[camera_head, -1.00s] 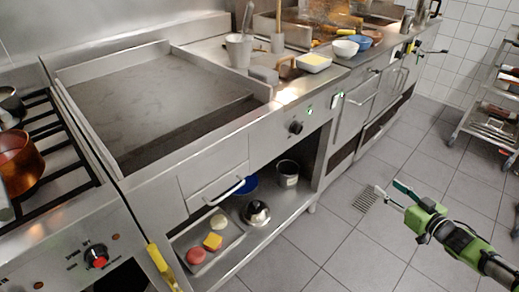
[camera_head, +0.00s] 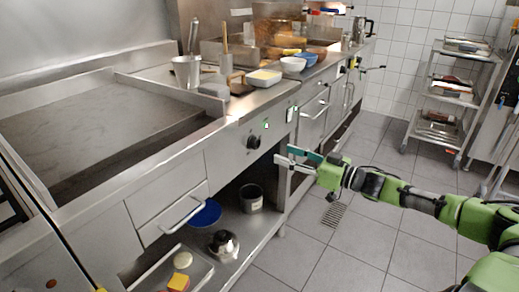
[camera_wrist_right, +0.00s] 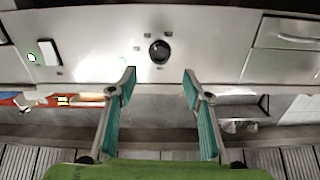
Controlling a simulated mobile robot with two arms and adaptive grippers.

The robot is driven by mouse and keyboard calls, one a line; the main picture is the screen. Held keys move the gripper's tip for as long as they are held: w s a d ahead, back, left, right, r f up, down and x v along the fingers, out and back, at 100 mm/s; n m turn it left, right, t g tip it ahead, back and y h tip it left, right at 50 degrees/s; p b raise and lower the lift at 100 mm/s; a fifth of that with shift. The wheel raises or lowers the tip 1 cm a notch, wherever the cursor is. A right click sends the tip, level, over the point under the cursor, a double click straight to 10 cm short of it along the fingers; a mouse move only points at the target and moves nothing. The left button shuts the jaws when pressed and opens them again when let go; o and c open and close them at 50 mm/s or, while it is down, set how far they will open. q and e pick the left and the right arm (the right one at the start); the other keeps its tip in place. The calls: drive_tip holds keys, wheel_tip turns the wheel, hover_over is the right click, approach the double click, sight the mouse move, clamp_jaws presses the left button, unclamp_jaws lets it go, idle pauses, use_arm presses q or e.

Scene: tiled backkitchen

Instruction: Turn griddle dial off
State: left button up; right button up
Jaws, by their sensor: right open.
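The griddle dial (camera_head: 253,141) is a black round knob on the steel front panel, right of the griddle (camera_head: 95,130). A small green light (camera_head: 266,125) glows beside it. In the right wrist view the dial (camera_wrist_right: 159,51) is near the top middle, beyond the fingertips and between their lines. My right gripper (camera_head: 284,155) is open and empty, just right of the dial and apart from it. Its two teal-padded fingers (camera_wrist_right: 159,76) point toward the panel in the wrist view. My left gripper is not in view.
A drawer handle (camera_head: 184,215) sticks out left of the dial. The shelf below holds a blue bowl (camera_head: 206,213), a dark pot (camera_head: 251,197) and a tray (camera_head: 196,265). A rolling rack (camera_head: 440,95) stands at the back right. The tiled floor between is mostly clear.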

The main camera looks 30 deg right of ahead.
sight(258, 145)
drive_tip(key=shift+b+x, duration=0.6)
drive_tip(key=shift+x, duration=2.25)
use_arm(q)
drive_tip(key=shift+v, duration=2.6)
use_arm(e)
drive_tip(key=shift+x, duration=2.45)
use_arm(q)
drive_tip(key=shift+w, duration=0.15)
use_arm(e)
drive_tip(key=shift+c, duration=0.3)
drive_tip(key=c, duration=1)
